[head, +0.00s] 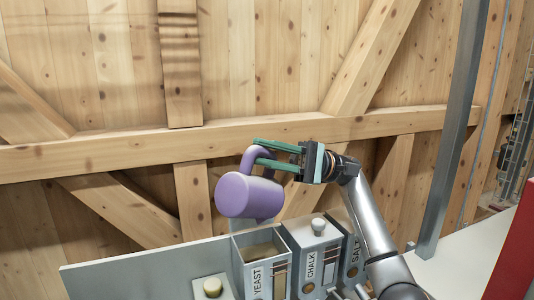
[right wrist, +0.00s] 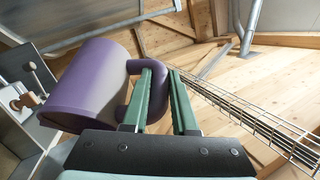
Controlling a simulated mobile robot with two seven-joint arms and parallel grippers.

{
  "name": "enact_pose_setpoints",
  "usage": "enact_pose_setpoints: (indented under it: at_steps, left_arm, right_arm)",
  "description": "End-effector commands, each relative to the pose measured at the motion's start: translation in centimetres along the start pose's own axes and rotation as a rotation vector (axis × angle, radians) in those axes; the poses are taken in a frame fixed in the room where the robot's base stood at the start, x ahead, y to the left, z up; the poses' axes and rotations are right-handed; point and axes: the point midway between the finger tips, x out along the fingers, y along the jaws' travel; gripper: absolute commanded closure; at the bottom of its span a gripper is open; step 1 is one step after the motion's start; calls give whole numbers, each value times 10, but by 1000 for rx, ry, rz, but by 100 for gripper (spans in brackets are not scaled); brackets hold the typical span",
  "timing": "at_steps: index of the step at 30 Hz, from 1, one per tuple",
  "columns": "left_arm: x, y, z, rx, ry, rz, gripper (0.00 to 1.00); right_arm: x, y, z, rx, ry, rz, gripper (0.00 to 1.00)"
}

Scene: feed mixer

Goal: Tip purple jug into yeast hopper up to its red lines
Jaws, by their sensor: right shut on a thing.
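The purple jug (head: 248,196) is tilted well over on its side, above the yeast hopper (head: 262,265) in the head view. My right gripper (head: 277,153) is shut on the jug's handle. The right wrist view shows the jug (right wrist: 90,88) left of the fingers, its handle at the green fingertips (right wrist: 160,75). The yeast hopper is grey, labelled YEAST, with an open top and tan material inside. A narrow window is on its front; its red lines are too small to make out. I cannot see any stream from the jug. My left gripper is not in view.
The chalk hopper (head: 312,255), topped by a grey knob, stands right beside the yeast hopper. The salt hopper (head: 353,258) is farther right, partly behind my arm. A pale knob (head: 212,287) sits left of the yeast hopper. A grey post (head: 455,130) rises at right.

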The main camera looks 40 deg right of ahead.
Motion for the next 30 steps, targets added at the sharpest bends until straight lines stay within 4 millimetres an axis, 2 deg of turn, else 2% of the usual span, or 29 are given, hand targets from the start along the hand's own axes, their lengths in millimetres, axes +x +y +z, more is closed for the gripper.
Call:
enact_pose_setpoints:
  at_steps: [2,6,14,18,27,30]
  left_arm:
    - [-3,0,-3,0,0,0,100]
    - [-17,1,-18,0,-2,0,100]
    - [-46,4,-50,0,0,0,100]
    - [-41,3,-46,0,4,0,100]
    - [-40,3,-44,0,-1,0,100]
    - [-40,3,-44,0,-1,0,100]
  right_arm:
    - [5,-2,3,-14,4,26,100]
    - [28,-2,13,-89,35,197,100]
    - [68,12,28,-232,95,533,100]
    - [77,24,29,-274,115,632,100]
    - [79,25,30,-280,119,647,100]
    - [84,26,32,-309,128,708,100]
